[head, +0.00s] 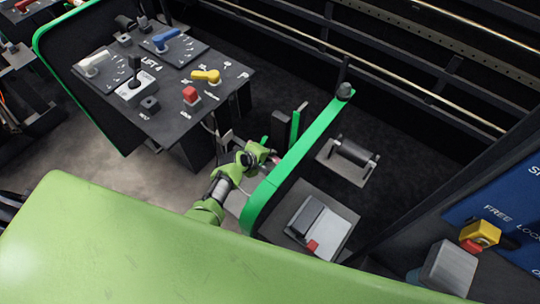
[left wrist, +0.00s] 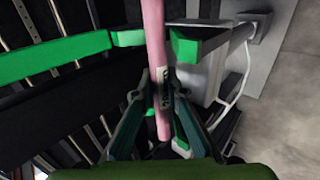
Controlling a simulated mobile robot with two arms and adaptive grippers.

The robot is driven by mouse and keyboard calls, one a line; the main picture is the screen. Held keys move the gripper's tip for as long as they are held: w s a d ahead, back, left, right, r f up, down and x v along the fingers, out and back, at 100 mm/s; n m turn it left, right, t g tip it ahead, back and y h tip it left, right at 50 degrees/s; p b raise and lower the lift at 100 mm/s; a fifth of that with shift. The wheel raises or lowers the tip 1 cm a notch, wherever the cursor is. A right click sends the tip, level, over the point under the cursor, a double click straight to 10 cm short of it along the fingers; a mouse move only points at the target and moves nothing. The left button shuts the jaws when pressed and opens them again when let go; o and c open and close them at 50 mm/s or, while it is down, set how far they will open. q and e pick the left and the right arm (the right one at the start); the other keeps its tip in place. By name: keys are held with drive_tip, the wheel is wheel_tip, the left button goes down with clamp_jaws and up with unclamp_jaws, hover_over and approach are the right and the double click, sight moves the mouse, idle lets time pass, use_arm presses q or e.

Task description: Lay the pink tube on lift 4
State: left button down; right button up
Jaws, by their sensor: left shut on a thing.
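The panel of lift 4 (head: 152,64), a dark board with labelled levers and knobs, is at the upper left of the head view. My left gripper (head: 262,158) is low beside a green-edged rail, right of and below that panel. In the left wrist view the pink tube (left wrist: 154,45) runs upright in the picture between the fingers of the left gripper (left wrist: 160,88), which is shut on it. The tube has a small white label with dark print. In the head view most of the tube is hidden by the gripper and rail. My right gripper is not in view.
A green rail (head: 295,150) stands close to the right of my left gripper. Beyond it are a dark roller (head: 354,152) and a grey box with a red button (head: 312,246). A blue panel (head: 510,205) is at the right. Grey floor shows at the left.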

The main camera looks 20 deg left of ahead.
use_arm(q)
drive_tip(key=shift+f, duration=0.25)
drive_tip(key=c, duration=2)
unclamp_jaws()
drive_tip(key=shift+o, duration=0.2)
drive_tip(key=v, duration=1.2)
